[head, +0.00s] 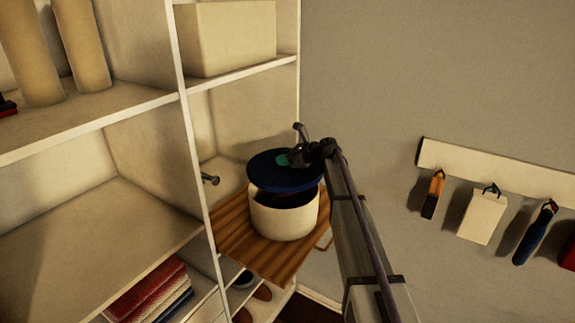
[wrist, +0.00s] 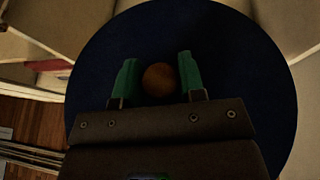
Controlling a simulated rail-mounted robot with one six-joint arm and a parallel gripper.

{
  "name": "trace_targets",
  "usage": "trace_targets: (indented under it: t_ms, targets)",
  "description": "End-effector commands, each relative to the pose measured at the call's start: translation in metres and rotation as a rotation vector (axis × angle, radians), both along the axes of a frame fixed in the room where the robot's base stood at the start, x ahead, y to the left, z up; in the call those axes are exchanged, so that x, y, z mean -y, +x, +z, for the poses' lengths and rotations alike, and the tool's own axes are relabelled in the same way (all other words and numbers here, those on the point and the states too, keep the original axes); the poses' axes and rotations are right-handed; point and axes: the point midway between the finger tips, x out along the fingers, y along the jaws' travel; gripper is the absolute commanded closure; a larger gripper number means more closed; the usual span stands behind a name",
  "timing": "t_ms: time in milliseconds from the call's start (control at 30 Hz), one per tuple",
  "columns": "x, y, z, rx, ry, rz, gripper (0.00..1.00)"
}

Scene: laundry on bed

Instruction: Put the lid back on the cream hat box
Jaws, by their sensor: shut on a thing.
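The cream hat box (head: 284,221) stands upright on a wooden slatted board in the shelf unit. Its top is open at the front, and its dark inside shows below the lid. The round dark blue lid (head: 268,178) is above the box, its near edge apart from the front rim; whether its far side touches the box is hidden. The lid also fills the middle of the wrist view (wrist: 230,50). My gripper (head: 288,160) is over the lid. In the wrist view its green fingers (wrist: 158,80) are shut on the lid's round brown knob (wrist: 160,79).
The wooden board (head: 283,262) juts out of the shelf unit. A white upright panel (head: 197,150) is left of the box, and a shelf (head: 240,73) is above and behind it. A hook rail (head: 500,172) with hanging things is on the right wall.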

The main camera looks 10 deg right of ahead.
Motion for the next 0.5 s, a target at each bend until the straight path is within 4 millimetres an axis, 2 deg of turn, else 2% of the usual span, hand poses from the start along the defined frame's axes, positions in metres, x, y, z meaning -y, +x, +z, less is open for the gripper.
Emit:
trace_targets:
  t_ms: [267, 500]
  targets:
    - [-0.001, 0.001, -0.005, 0.000, 0.000, 0.003, 0.89]
    - [-0.001, 0.001, -0.031, 0.000, 0.000, 0.003, 0.89]
